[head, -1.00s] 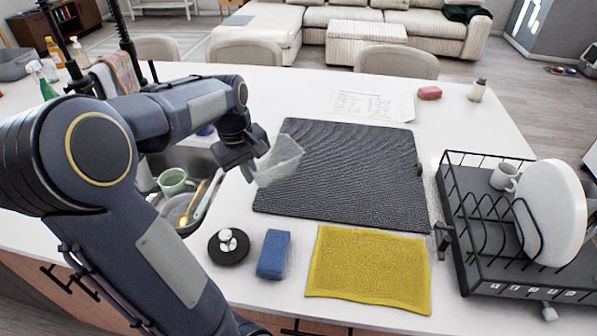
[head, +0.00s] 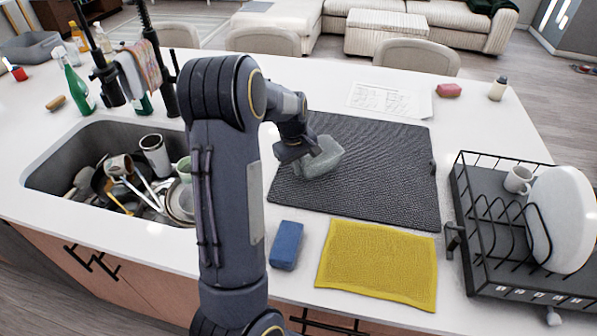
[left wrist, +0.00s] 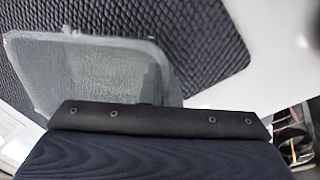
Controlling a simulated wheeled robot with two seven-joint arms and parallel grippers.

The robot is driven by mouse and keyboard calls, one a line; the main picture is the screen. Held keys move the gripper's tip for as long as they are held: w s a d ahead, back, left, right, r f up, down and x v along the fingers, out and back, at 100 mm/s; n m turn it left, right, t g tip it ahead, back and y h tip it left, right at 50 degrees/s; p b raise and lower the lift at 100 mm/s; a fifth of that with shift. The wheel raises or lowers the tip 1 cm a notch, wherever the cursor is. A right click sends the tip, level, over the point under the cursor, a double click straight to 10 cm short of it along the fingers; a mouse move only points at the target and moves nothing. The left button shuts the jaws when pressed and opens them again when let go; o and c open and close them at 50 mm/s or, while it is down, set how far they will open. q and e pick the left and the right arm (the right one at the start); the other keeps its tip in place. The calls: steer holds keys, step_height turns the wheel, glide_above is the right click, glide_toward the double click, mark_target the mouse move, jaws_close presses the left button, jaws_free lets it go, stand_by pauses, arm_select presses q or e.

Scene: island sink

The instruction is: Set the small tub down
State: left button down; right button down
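The small tub (head: 326,158) is a translucent, pale grey-green container. It is tilted at my left gripper (head: 304,158), over the left part of the dark textured mat (head: 385,170). My left gripper is shut on the tub's near side. In the left wrist view the tub (left wrist: 85,70) shows just beyond the black gripper edge (left wrist: 155,117), with the mat behind it. I cannot tell whether the tub touches the mat. The fingertips are mostly hidden. My right gripper is not in view.
A yellow cloth (head: 378,265) and a blue sponge (head: 286,245) lie in front of the mat. A black dish rack (head: 480,240) with a plate and mug stands right. The sink (head: 60,160) full of dishes is left. Papers (head: 390,98) lie behind the mat.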

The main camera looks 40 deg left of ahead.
mark_target(300, 181)
arm_select(q)
steer(key=shift+f, duration=1.3)
steer(key=shift+f, duration=0.2)
steer(key=c, duration=1.7)
jaws_free()
steer(key=shift+r, duration=0.1)
step_height(300, 181, up, 11)
steer(key=s, duration=0.1)
steer(key=s+d+r+m+t+h, duration=0.2)
steer(key=s+d+r+m, duration=0.25)
steer(key=s+d, duration=0.2)
steer(key=s+d+m, duration=0.3)
steer(key=s+d, duration=0.2)
steer(key=s+d+f+m+t+h, duration=0.1)
steer(key=s+d+m, duration=0.1)
steer(key=s+d, duration=0.3)
steer(key=s+d+f+m+t, duration=0.1)
steer(key=s+d+m, duration=0.2)
steer(key=s+d, duration=0.2)
steer(key=shift+d+m+b, duration=0.35)
steer(key=shift+d, duration=0.7)
